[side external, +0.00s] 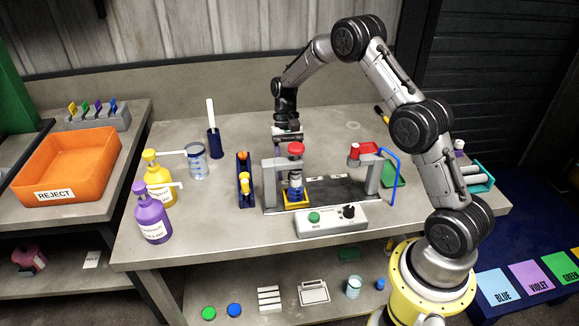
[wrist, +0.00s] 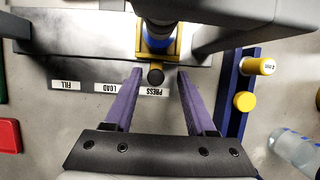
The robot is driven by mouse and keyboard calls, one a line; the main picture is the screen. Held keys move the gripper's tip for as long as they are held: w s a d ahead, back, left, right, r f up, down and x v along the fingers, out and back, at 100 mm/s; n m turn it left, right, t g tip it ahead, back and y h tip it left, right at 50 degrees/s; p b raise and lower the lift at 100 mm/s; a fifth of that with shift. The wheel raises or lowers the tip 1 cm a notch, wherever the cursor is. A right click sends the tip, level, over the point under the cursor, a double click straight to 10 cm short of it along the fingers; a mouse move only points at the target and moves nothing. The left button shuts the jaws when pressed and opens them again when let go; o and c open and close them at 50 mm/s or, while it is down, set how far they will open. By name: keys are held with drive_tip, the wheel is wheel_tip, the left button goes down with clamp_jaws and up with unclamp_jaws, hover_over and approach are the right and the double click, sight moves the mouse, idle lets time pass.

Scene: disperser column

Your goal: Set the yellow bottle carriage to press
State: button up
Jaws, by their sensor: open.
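The yellow bottle carriage (side external: 297,203) sits on the dark track at its left end in the side view, below the red-topped press head (side external: 296,149). It holds a small bottle with a blue band (wrist: 157,42). In the wrist view the carriage (wrist: 174,50) has a dark round knob (wrist: 155,75) and lines up with the PRESS label (wrist: 156,92); the LOAD (wrist: 109,88) and FILL (wrist: 66,85) labels lie to the left. My gripper (wrist: 159,72) is open, its purple fingers on either side of the knob with gaps. In the side view the station partly hides my fingers.
A blue rack with yellow-capped vials (wrist: 241,85) stands close to the right finger in the wrist view. The press frame (wrist: 225,25) crosses the top. A control box (side external: 331,219), a red-topped fill post (side external: 364,150) and pump bottles (side external: 152,216) also stand on the table.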

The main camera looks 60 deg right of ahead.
drive_tip(key=v, duration=1.3)
drive_tip(key=shift+r, duration=0.4)
drive_tip(key=shift+w+d, duration=0.1)
